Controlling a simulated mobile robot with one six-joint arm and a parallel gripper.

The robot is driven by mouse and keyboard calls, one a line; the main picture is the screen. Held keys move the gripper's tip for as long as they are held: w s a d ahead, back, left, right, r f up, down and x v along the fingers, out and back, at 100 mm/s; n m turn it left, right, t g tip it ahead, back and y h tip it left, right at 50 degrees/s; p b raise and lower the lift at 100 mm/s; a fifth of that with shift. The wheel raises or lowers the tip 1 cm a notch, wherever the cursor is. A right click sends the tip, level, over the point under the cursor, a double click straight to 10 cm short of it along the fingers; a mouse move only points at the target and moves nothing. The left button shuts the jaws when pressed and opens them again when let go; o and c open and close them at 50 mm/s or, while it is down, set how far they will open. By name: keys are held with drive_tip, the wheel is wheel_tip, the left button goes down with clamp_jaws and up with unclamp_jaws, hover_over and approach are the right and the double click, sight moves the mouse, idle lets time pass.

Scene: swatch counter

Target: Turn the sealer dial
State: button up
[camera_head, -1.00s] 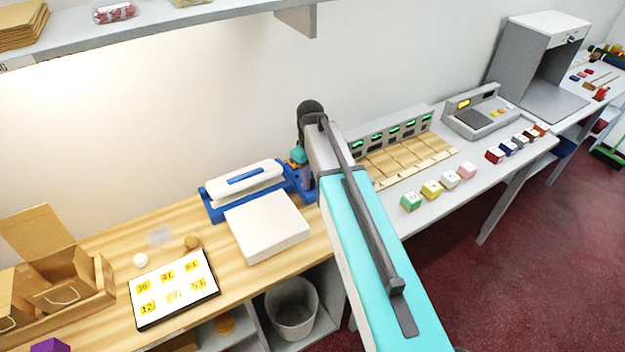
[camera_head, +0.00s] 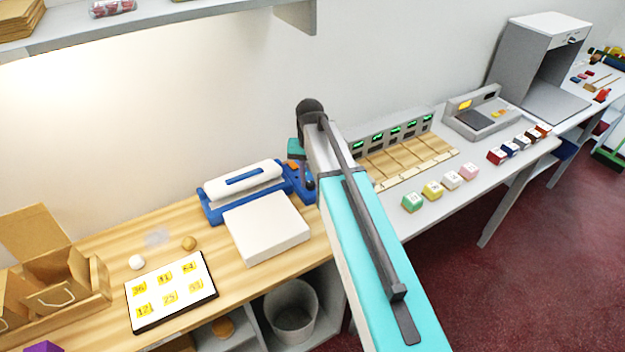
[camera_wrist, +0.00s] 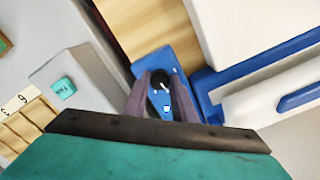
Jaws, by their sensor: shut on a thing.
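The sealer (camera_head: 243,180) is a blue and white machine on the wooden counter, with a white lid and a blue handle. Its blue end block is at its right side, partly hidden by my arm in the head view. In the wrist view the blue end block (camera_wrist: 182,66) carries a small black dial (camera_wrist: 160,86). My gripper (camera_wrist: 162,100) reaches down over that block, its two dark fingers on either side of the dial and closed on it. In the head view my gripper (camera_head: 308,178) is small and mostly hidden behind my arm.
A white flat platform (camera_head: 268,228) lies in front of the sealer. A numbered board (camera_head: 170,292) lies to its left. A grey unit with green displays (camera_head: 395,135) and several coloured cubes (camera_head: 432,190) stand to the right. The wall is close behind.

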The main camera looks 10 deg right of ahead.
sight(310, 182)
drive_tip(key=m, duration=0.5)
drive_tip(key=shift+w+r+m+b, duration=0.1)
drive_tip(key=shift+w+m+b, duration=0.15)
drive_tip(key=shift+m+b, duration=0.05)
drive_tip(key=m, duration=0.5)
drive_tip(key=shift+a, duration=0.1)
drive_tip(key=o, duration=1)
drive_tip(key=shift+o, duration=0.2)
drive_tip(key=shift+s, duration=0.1)
wheel_tip(310, 182, up, 14)
drive_tip(key=b, duration=0.3)
drive_tip(key=shift+b, duration=0.4)
